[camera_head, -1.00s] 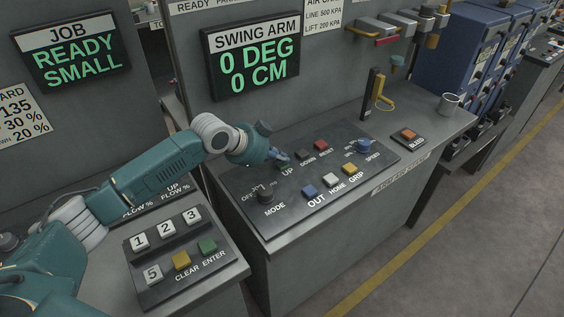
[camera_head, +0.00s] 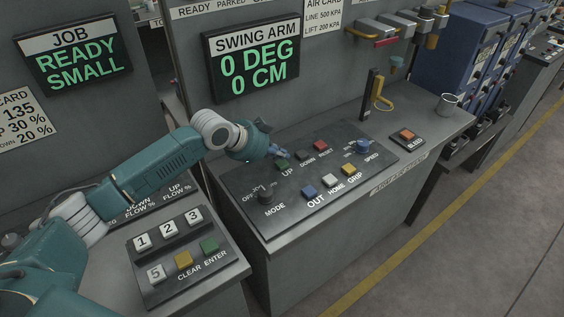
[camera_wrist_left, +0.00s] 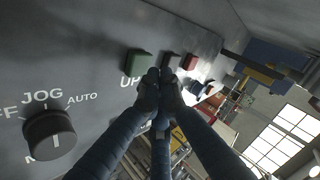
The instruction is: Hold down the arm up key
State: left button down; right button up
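The green UP key (camera_head: 283,166) sits on the dark swing arm panel, with its label just in front of it. It also shows in the left wrist view (camera_wrist_left: 138,62), uncovered. My left gripper (camera_head: 279,153) is just above and behind the key. In the left wrist view its fingertips (camera_wrist_left: 165,76) are together, with nothing seen between them, and appear beside the green key towards the dark DOWN key (camera_wrist_left: 171,63). I see no clear contact. The swing arm display (camera_head: 253,64) reads 0 DEG, 0 CM. My right gripper is not in view.
Beside UP are the DOWN key (camera_head: 303,158) and red RESET key (camera_head: 320,146). The MODE knob (camera_head: 265,193), OUT (camera_head: 309,191), HOME (camera_head: 329,181) and GRIP (camera_head: 348,169) keys are nearer the front. A mug (camera_head: 447,104) stands at the right.

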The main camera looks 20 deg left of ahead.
aim_at(281, 164)
pick_arm(q)
jog(key=shift+r+p, duration=2.25)
jog(key=shift+r, duration=0.3)
jog(key=shift+f, duration=0.1)
